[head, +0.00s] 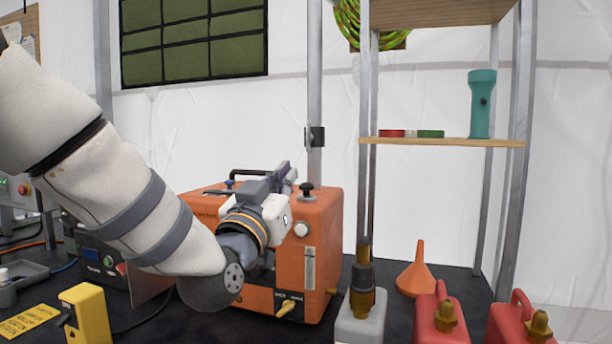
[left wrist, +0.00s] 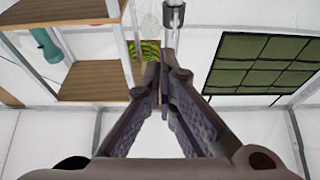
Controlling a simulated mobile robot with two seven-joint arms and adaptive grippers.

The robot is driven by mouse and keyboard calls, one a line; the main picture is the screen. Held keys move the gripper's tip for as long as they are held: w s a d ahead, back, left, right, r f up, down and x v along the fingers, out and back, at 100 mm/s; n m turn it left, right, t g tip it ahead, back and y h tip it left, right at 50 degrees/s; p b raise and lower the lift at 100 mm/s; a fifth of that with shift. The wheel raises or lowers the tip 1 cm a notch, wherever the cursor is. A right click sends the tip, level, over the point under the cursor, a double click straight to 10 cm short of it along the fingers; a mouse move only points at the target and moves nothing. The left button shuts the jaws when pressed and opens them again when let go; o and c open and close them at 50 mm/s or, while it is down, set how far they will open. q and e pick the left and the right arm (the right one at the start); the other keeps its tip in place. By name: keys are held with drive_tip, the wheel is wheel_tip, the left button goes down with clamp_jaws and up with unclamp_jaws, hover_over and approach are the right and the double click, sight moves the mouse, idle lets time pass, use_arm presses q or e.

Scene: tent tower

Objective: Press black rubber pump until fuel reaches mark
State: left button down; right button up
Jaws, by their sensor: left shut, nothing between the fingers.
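An orange machine (head: 328,222) stands on the dark table in the head view. A small black knob (head: 306,189) on its top right may be the rubber pump. A pale vertical gauge strip (head: 309,268) is on its front; I cannot make out the fuel level or mark. My left gripper (head: 286,172) is shut and empty above the machine's top, just left of the knob and apart from it in the picture. In the left wrist view its fingertips (left wrist: 163,66) meet. The arm hides much of the machine's left side. My right gripper is not in view.
A grey-white bottle (head: 360,318), an orange funnel (head: 416,270) and red fuel cans (head: 440,318) stand at the right. A shelf (head: 440,141) holds a teal flashlight (head: 481,105). A yellow device (head: 85,312) stands front left. A metal pole (head: 315,100) rises behind the machine.

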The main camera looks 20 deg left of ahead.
use_arm(q)
wheel_tip(320, 180, up, 3)
drive_tip(key=b, duration=0.1)
hover_over(306, 190)
drive_tip(key=shift+s+d+f, duration=0.1)
drive_tip(key=shift+s, duration=0.35)
wheel_tip(306, 190, down, 2)
drive_tip(key=shift+f, duration=0.25)
drive_tip(key=shift+s+f, duration=0.15)
drive_tip(key=shift+f, duration=0.4)
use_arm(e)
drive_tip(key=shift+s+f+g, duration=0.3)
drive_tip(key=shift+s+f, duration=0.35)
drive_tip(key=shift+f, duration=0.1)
